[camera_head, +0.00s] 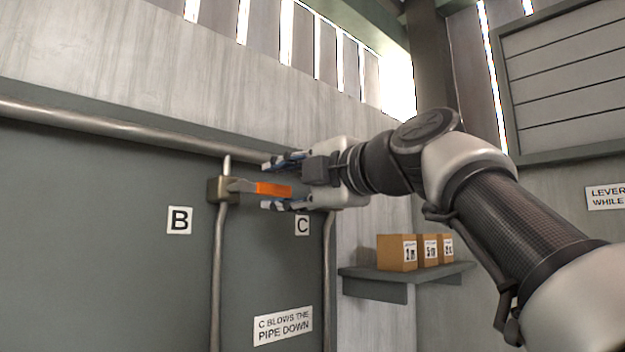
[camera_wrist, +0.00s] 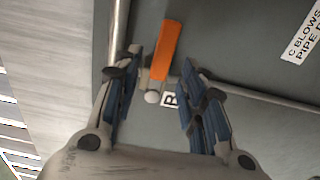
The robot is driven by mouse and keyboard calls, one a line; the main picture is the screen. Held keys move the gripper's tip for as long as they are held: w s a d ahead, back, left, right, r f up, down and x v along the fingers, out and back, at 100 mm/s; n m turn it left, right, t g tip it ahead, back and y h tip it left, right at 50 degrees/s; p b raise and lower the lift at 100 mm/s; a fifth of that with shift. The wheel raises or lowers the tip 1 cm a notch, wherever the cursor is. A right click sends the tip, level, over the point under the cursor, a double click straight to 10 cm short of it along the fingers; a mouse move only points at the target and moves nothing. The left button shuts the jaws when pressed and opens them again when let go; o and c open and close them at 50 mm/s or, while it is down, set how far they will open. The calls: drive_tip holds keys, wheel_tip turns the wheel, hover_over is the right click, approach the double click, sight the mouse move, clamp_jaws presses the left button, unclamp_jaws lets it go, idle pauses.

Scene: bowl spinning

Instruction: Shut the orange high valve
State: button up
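The orange valve lever (camera_head: 273,189) sticks out sideways to the right from a brass-coloured valve body (camera_head: 216,190) on a vertical pipe, left of sign C. My gripper (camera_head: 267,185) is open, coming from the right, with one finger above the lever and one below it in the head view. In the wrist view the orange lever (camera_wrist: 166,50) shows between the two blue-padded fingers (camera_wrist: 163,60), with a gap visible on each side. I see no contact. The valve body is mostly out of clear sight in the wrist view.
A long horizontal pipe (camera_head: 110,122) runs along the wall above the valve. Sign B (camera_head: 179,220) is on the panel to the left. A second vertical pipe (camera_head: 328,270) runs down below my gripper. A shelf (camera_head: 380,287) with small boxes (camera_head: 397,252) stands lower right.

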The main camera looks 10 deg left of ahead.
drive_tip(key=v, duration=0.7)
idle(0.3)
drive_tip(key=s+d+f+m+g+h+b, duration=0.1)
drive_tip(key=s+d+f+m+h+b, duration=0.25)
drive_tip(key=f, duration=0.95)
drive_tip(key=s+d+f+m+g+h+b, duration=0.15)
drive_tip(key=f+m+b, duration=0.4)
drive_tip(key=f, duration=0.75)
drive_tip(key=s+d+f+m+h+b, duration=0.1)
drive_tip(key=d+f+m+h+b, duration=0.2)
drive_tip(key=f+m, duration=0.7)
drive_tip(key=s+d+f+m+g+h+b, duration=0.1)
drive_tip(key=s+f, duration=0.4)
drive_tip(key=f, duration=0.7)
drive_tip(key=s+d+f+m+g+h+b, duration=0.2)
drive_tip(key=s+d+f+m, duration=0.3)
drive_tip(key=f, duration=0.8)
drive_tip(key=s+d+f+m+g+h+b, duration=0.1)
drive_tip(key=s+d+f, duration=0.4)
drive_tip(key=f, duration=0.7)
drive_tip(key=s+m+h+b, duration=0.1)
drive_tip(key=s+m+b, duration=0.1)
drive_tip(key=shift+s+d+f+g+h+b, duration=0.2)
drive_tip(key=shift+d+f+g+h+b, duration=0.1)
drive_tip(key=shift+f+g+b, duration=0.1)
